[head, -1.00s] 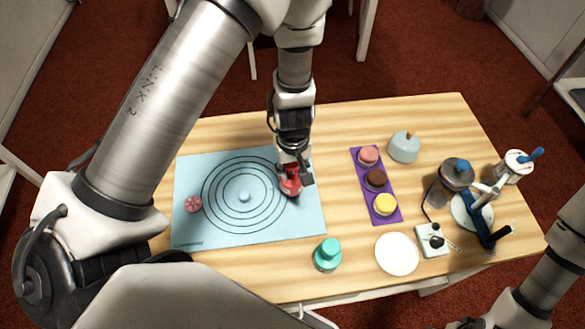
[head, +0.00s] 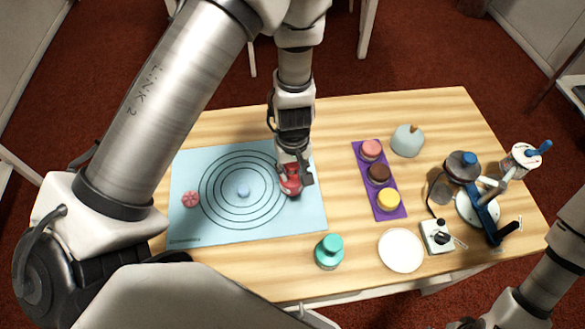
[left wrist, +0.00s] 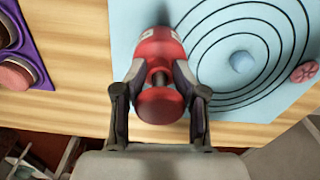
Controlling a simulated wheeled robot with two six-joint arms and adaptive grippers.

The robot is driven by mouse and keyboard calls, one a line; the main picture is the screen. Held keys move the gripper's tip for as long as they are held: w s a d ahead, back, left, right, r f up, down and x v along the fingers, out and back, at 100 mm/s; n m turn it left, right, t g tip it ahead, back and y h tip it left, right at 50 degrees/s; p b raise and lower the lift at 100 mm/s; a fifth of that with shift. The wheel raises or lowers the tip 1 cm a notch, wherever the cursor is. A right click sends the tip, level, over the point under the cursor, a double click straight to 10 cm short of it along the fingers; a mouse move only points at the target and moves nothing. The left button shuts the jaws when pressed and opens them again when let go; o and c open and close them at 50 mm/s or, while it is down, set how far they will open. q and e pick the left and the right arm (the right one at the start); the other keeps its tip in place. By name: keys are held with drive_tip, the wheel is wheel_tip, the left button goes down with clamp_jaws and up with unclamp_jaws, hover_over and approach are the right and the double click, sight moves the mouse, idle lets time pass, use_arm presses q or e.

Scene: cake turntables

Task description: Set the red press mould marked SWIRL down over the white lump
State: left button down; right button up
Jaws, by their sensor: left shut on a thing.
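The red press mould (left wrist: 158,70) is between the fingers of my left gripper (left wrist: 160,88) in the left wrist view. The gripper is shut on it. In the head view the mould (head: 291,184) and the left gripper (head: 294,176) are over the right part of the pale blue mat (head: 190,232). A small pale marking shows on the mould, too small to read. The pale, whitish lump (head: 243,191) sits at the centre of the mat's rings, left of the mould and apart from it. It also shows in the left wrist view (left wrist: 242,62). My right gripper is out of view.
A pink patterned disc (head: 191,199) lies on the mat's left. A purple tray (head: 391,214) holds pink, brown and yellow rounds. Several devices crowd the table's right end.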

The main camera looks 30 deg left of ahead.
use_arm(q)
drive_tip(key=shift+f+b, duration=0.4)
drive_tip(key=shift+f, duration=0.05)
drive_tip(key=shift+c, duration=1.2)
unclamp_jaws()
wheel_tip(320, 180, up, 7)
drive_tip(key=p, duration=0.6)
drive_tip(key=shift+r+p, duration=0.1)
drive_tip(key=shift+p, duration=0.25)
